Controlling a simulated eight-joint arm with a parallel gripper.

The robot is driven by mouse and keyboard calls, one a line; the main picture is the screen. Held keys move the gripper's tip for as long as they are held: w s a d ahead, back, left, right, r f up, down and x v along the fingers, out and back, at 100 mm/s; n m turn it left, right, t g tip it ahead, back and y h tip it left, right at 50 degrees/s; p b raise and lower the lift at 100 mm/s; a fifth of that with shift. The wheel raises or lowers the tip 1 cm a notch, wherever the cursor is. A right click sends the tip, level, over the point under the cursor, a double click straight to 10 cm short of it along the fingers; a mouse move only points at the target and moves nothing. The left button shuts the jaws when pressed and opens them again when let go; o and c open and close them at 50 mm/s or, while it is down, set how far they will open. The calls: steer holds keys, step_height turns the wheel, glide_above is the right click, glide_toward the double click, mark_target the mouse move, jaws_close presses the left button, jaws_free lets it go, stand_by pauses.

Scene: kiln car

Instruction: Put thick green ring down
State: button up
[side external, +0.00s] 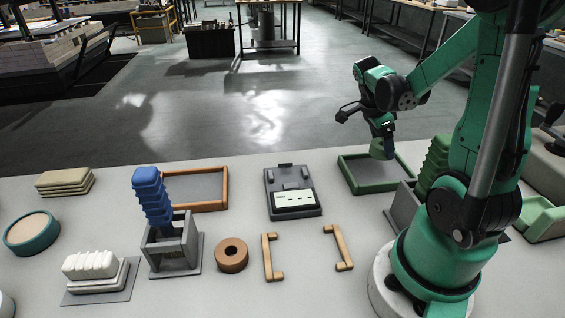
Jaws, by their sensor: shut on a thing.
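My gripper (383,131) points down at the right, at the far side of the work surface. It is shut on the thick green ring (381,149), which shows as a small green piece below the fingers. The ring is over the green-rimmed tray (352,177). I cannot tell whether the ring touches the tray floor or hangs just above it. The ring's hole is not visible from here.
A green stack (436,163) stands just right of the tray, partly behind my arm. A grey device with a display (293,200) lies to the left. Two wooden handles (268,257) and a brown ring (232,255) lie nearer. An orange-rimmed tray (225,190) is farther left.

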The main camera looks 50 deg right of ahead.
mark_target(374, 170)
steer(key=shift+f, duration=2.2)
steer(key=shift+f, duration=0.1)
steer(key=o, duration=1.2)
steer(key=shift+c, duration=0.2)
steer(key=v, duration=1.2)
steer(key=w+a+n+t+y, duration=0.1)
steer(key=w+a+n+t, duration=0.2)
steer(key=a+n, duration=0.7)
steer(key=w+a+n+t+y, duration=0.2)
steer(key=a+n+t, duration=0.5)
steer(key=n, duration=1)
steer(key=w+a, duration=0.1)
steer(key=a, duration=0.2)
steer(key=shift+w+r, duration=0.25)
steer(key=shift+d, duration=0.1)
